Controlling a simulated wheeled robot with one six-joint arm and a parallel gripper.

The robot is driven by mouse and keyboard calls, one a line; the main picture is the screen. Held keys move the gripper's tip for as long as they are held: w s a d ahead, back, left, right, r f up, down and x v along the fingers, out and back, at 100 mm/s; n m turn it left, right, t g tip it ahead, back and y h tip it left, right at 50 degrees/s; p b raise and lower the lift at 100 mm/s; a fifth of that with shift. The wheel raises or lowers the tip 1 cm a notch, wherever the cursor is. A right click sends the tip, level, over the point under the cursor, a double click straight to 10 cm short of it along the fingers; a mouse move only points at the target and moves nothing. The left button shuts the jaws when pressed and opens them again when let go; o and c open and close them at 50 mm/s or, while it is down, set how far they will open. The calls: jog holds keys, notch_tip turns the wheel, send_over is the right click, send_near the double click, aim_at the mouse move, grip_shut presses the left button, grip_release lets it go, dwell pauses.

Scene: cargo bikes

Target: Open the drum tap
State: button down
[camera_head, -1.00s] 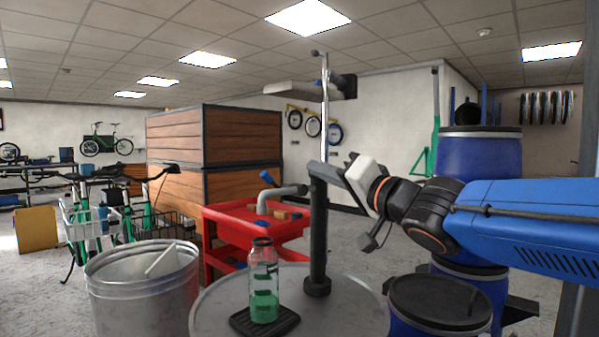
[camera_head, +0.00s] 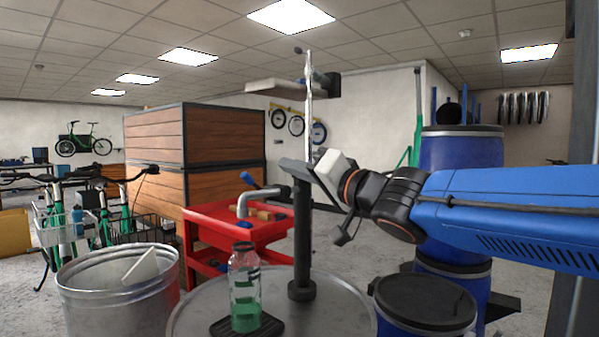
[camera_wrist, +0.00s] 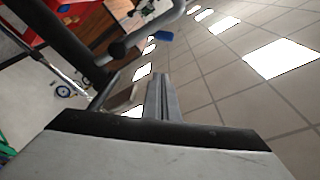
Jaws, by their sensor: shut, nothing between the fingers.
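The drum tap is a grey curved spout (camera_head: 262,194) with a blue lever (camera_head: 250,180), reaching left from a dark upright post (camera_head: 303,245) on a round grey drum top (camera_head: 335,310). The lever's blue end (camera_wrist: 165,38) shows past my fingertips in the wrist view, beside the grey spout (camera_wrist: 155,22). A clear bottle (camera_head: 244,285) with green liquid at its bottom stands on a black tray (camera_head: 272,326) below the spout. My gripper (camera_head: 284,163) is shut and empty near the post's top; it also shows in the wrist view (camera_wrist: 160,80). I cannot tell whether it touches anything.
A thin bright rod (camera_head: 309,85) rises above the post. A red trolley (camera_head: 200,235) stands behind the drum, a metal bin (camera_head: 118,295) at left. Blue barrels (camera_head: 460,155) stand right, near my arm. Wooden crates (camera_head: 225,135) are behind. Open floor lies beyond.

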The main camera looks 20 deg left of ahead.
jog(key=a, duration=0.4)
jog(key=w+a, duration=0.1)
jog(key=a, duration=0.1)
jog(key=shift+a+f, duration=0.15)
jog(key=shift+f, duration=0.25)
jog(key=shift+s+a+f, duration=0.35)
jog(key=shift+a+f, duration=0.1)
jog(key=shift+f, duration=0.1)
jog(key=shift+f, duration=0.1)
jog(key=shift+s+f, duration=0.2)
jog(key=shift+f, duration=0.1)
jog(key=shift+s+a, duration=0.1)
jog(key=shift+s, duration=0.05)
jog(key=shift+r, duration=0.1)
